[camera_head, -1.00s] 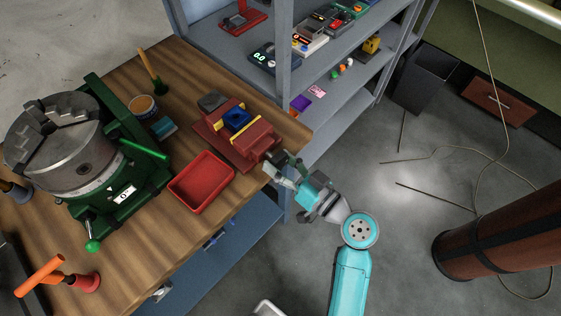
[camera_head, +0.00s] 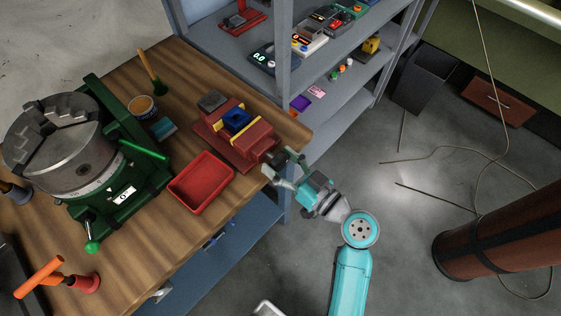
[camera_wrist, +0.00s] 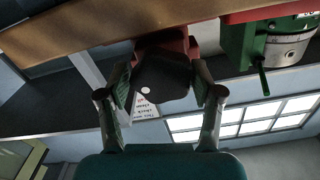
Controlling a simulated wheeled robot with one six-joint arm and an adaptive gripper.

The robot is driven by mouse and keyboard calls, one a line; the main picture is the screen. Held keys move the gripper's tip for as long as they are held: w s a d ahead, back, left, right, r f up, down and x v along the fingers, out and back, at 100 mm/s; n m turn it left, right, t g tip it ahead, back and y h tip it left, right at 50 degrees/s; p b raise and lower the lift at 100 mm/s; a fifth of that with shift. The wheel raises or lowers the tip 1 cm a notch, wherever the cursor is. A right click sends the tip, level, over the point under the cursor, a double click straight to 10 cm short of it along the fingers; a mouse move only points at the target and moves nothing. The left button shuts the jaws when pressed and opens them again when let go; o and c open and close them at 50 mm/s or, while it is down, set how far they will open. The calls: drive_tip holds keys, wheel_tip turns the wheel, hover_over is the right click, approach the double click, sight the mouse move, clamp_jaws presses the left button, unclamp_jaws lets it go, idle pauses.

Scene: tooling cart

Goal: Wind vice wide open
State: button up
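The red vice (camera_head: 226,144) stands on the wooden bench near its right corner. A blue block (camera_head: 236,121) sits between its jaws, with yellow strips beside it. My gripper (camera_head: 283,165) is at the vice's front end, just off the bench edge. In the wrist view my gripper's two fingers (camera_wrist: 163,92) stand apart on either side of a dark knob-like part (camera_wrist: 162,78) in front of the red vice body. Whether the finger pads press on this part is not clear. The vice's screw is hidden.
A red tray (camera_head: 201,184) lies beside the vice. A green-based chuck (camera_head: 70,150) fills the bench's left part. A grey shelf unit (camera_head: 330,128) with small devices stands behind the vice. Open floor lies to the right, with a brown column (camera_head: 500,235).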

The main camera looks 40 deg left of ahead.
drive_tip(key=shift+o, duration=0.3)
drive_tip(key=shift+f, duration=0.1)
drive_tip(key=shift+d, duration=0.2)
drive_tip(key=s+d, duration=0.1)
drive_tip(key=d, duration=1)
drive_tip(key=shift+d, duration=0.3)
drive_tip(key=s+d+f+m+t+h, duration=0.4)
drive_tip(key=d+f+m+t+h, duration=0.15)
drive_tip(key=d+f, duration=0.3)
drive_tip(key=s+d+f+m+t+h, duration=0.4)
drive_tip(key=d+f+m+h, duration=0.25)
drive_tip(key=d, duration=0.25)
drive_tip(key=s+d+r+m+t+h, duration=0.1)
drive_tip(key=s+d+r+t+h, duration=0.1)
drive_tip(key=s+d+r, duration=0.3)
drive_tip(key=s+d+r+m+t+h, duration=0.1)
drive_tip(key=s+d+r+h, duration=0.3)
drive_tip(key=s, duration=0.6)
wheel_tip(320, 180, up, 3)
drive_tip(key=shift+d+f+m+t, duration=0.15)
drive_tip(key=shift+d+m+t, duration=0.2)
drive_tip(key=shift+d, duration=0.4)
